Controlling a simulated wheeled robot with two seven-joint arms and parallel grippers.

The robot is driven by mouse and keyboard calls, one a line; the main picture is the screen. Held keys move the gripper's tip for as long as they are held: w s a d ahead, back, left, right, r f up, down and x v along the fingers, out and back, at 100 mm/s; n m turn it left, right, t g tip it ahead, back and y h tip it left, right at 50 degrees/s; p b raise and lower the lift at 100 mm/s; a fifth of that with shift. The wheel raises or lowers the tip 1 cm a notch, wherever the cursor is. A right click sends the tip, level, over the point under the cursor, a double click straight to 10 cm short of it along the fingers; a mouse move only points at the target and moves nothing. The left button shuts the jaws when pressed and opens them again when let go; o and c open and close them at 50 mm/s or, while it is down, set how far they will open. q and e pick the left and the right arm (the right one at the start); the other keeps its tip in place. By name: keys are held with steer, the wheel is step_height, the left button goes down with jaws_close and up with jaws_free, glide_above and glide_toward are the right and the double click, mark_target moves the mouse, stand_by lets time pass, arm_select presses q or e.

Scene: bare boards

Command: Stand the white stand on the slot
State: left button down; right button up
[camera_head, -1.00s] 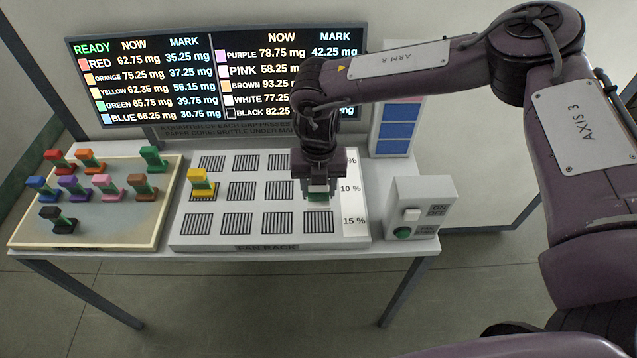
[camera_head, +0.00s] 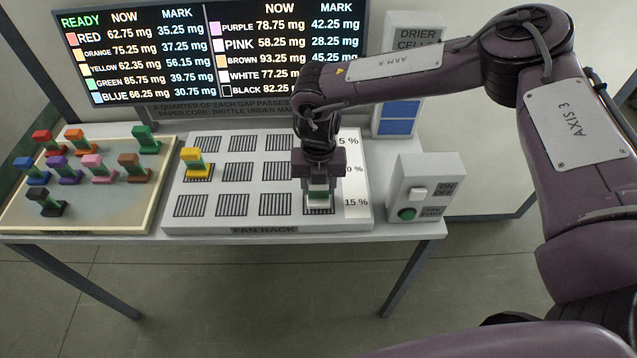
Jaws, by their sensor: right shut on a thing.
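My right gripper (camera_head: 318,183) is shut on the white stand (camera_head: 318,200) and points straight down over the fan rack (camera_head: 250,224). The stand is upright, with a green part showing between the fingers and a white base below. It is at the slot (camera_head: 318,210) in the front row at the right end, beside the 15 % label. I cannot tell whether its base touches the slot grille. A yellow stand (camera_head: 195,162) stands on a slot at the rack's left side. My left gripper is not in view.
A tray (camera_head: 100,222) at the left holds several coloured stands. A switch box (camera_head: 425,185) stands close to the right of the rack. A display board (camera_head: 200,50) and a drier panel (camera_head: 408,75) stand behind. Other rack slots are bare.

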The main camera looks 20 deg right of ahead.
steer(key=shift+f, duration=0.4)
steer(key=o, duration=1.1)
steer(key=shift+r, duration=0.1)
step_height(320, 180, up, 10)
steer(key=p, duration=0.7)
steer(key=shift+p, duration=0.3)
